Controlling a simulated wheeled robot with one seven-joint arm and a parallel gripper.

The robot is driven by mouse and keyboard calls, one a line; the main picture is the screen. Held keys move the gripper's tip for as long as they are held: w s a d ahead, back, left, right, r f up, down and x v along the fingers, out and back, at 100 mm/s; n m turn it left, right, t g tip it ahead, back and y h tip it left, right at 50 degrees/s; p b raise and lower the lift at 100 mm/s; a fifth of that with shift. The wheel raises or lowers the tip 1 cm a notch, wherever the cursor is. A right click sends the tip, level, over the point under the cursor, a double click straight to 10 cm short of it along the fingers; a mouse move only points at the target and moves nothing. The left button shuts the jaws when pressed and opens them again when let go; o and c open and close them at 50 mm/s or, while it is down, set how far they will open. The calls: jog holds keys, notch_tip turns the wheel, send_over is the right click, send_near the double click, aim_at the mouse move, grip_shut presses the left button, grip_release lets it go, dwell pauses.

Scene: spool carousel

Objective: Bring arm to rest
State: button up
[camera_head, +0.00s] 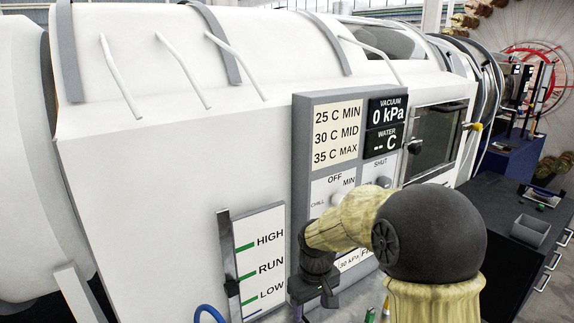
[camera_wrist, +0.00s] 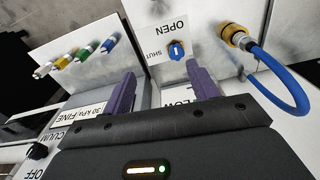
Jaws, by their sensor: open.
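My arm is in the head view, bent down in front of the control panel (camera_head: 299,110) of a large white machine (camera_head: 170,150). My gripper (camera_head: 312,297) hangs at the lower middle of that view, below the panel's dials. In the wrist view my gripper (camera_wrist: 160,85) shows two purple fingers, apart, with nothing between them. Beyond the fingers is a blue valve knob (camera_wrist: 176,50) on a plate marked OPEN and SHUT. The fingers appear apart from the knob.
A blue hose (camera_wrist: 290,90) with a brass fitting (camera_wrist: 235,35) loops right in the wrist view. Several coloured plugs (camera_wrist: 85,52) stick out at left. A slider gauge (camera_head: 260,262) marked HIGH, RUN, LOW stands left of my gripper. A dark bench (camera_head: 495,205) with a grey bin (camera_head: 530,231) is at right.

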jog(key=s+d+m+t, duration=0.1)
jog(key=s+d+m, duration=0.2)
jog(key=s, duration=0.4)
jog(key=s+d+m+t, duration=0.1)
jog(key=s+d+m, duration=0.2)
jog(key=s+d, duration=0.3)
jog(key=shift+s+d+f, duration=0.2)
jog(key=shift+s+d, duration=0.1)
jog(key=shift+s, duration=0.6)
